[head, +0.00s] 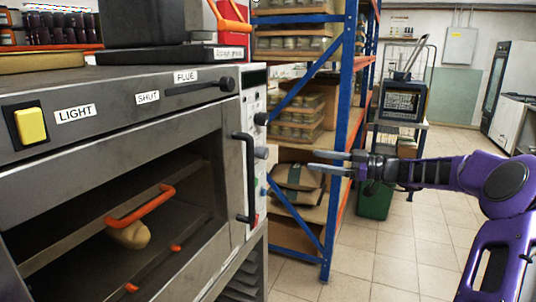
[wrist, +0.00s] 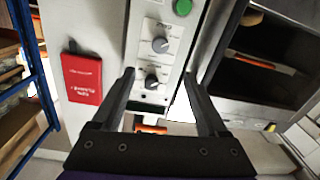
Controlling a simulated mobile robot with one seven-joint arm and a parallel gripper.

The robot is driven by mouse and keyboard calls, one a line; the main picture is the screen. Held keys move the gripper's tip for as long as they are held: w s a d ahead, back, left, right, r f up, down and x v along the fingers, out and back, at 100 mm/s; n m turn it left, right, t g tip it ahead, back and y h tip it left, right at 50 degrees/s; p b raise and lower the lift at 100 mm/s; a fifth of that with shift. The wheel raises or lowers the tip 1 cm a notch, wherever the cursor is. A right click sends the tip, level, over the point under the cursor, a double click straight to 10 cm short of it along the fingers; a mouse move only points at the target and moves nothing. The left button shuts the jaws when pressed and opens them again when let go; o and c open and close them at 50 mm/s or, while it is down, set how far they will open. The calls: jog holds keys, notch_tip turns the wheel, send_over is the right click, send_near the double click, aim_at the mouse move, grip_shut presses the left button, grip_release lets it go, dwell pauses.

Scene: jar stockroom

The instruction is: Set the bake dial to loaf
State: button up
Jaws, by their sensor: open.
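The oven (head: 130,95) has a narrow pale control panel (head: 251,105) at its front right edge. A black dial (head: 261,118) sits on the panel above a grey dial (head: 261,153). In the wrist view the panel appears turned over, with the black dial (wrist: 152,82) below the grey dial (wrist: 160,45). The dial lettering is too small to read, so I cannot tell which is the bake dial or where it points. My gripper (head: 320,162) is open and empty, right of the panel and apart from it. In the wrist view its fingers (wrist: 158,74) flank the black dial.
A black oven door handle (head: 246,178) stands just left of the panel. A blue shelf rack (head: 338,120) with jars is behind my gripper. The wrist view shows a green button (wrist: 183,7) and a red sign (wrist: 82,78). Tiled floor (head: 400,245) is open at right.

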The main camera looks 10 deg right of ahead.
aim_at(267, 153)
jog(key=x, duration=1.5)
jog(key=shift+p, duration=0.4)
grip_shut()
